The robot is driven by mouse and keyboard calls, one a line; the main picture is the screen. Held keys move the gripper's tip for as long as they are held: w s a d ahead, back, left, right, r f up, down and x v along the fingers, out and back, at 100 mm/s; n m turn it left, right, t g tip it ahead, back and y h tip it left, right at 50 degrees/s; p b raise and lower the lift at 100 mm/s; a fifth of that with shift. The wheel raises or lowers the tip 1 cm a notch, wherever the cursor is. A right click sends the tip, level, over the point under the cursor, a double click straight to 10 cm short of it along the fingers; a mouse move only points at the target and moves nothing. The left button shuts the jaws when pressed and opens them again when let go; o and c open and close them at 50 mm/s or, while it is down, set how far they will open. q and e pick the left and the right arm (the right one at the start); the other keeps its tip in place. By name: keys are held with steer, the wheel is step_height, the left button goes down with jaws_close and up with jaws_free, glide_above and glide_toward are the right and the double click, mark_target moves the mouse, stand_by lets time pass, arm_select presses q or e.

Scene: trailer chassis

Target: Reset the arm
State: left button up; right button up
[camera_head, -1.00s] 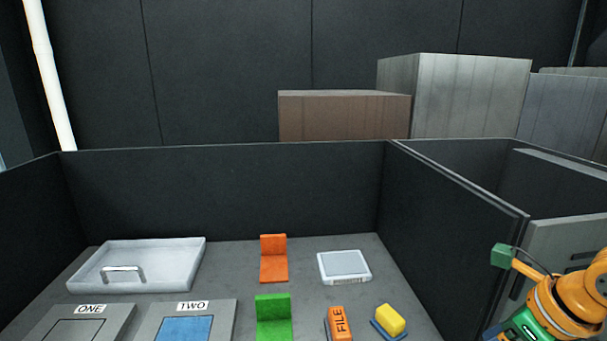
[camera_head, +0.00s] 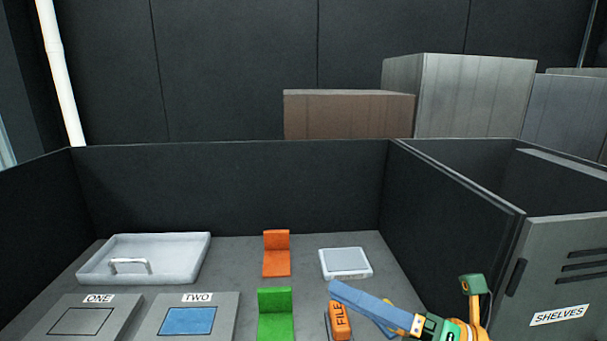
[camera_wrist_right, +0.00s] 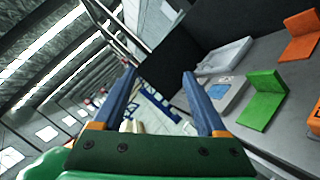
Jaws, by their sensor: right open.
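My right gripper (camera_head: 345,293) reaches in from the lower right over the desk, its blue fingers pointing left and covering the yellow block's spot. In the right wrist view its two fingers (camera_wrist_right: 158,74) stand apart with nothing between them. An orange FILE block (camera_head: 340,320) sits close by the fingers, apart or touching I cannot tell. My left gripper is in neither view.
The desk holds a white tray (camera_head: 190,275), plates marked ONE (camera_head: 50,335) and TWO (camera_head: 225,310), orange (camera_head: 276,268) and green (camera_head: 275,325) stands, and a grey-topped device (camera_head: 346,263). Dark partitions (camera_head: 230,190) surround it. A SHELVES cabinet (camera_head: 545,245) stands right.

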steer(key=w+d+f+m+t+h, duration=0.1)
steer(key=w+d+m+t+h, duration=0.2)
steer(key=d+m+t+h, duration=0.55)
steer(key=w+d+f+m+t+h, duration=0.15)
steer(key=m+t+h, duration=0.3)
steer(key=m, duration=0.95)
steer(key=s+d+f+m+g+h, duration=0.1)
steer(key=d+f+m+g+h, duration=0.3)
steer(key=f, duration=0.3)
steer(key=s+d+f+m+g+h, duration=0.1)
steer(key=f+m+g+h, duration=0.15)
steer(key=f+m, duration=0.45)
steer(key=s+a+f+m+g+y, duration=0.1)
steer(key=s+a+f+m+g, duration=0.25)
steer(key=s+f+g, duration=1.1)
steer(key=s+f+t+p, duration=0.1)
steer(key=s+f, duration=0.2)
steer(key=f, duration=0.5)
steer(key=s+f+t+p, duration=0.1)
steer(key=s+f, duration=0.2)
steer(key=f, duration=0.5)
steer(key=s+d+f+n+g+p, duration=0.1)
steer(key=s+f+p, duration=0.1)
steer(key=s+f, duration=0.7)
steer(key=s, duration=0.3)
steer(key=shift+s+f+g, duration=0.25)
steer(key=shift+f+g, duration=0.1)
steer(key=shift+g, duration=0.05)
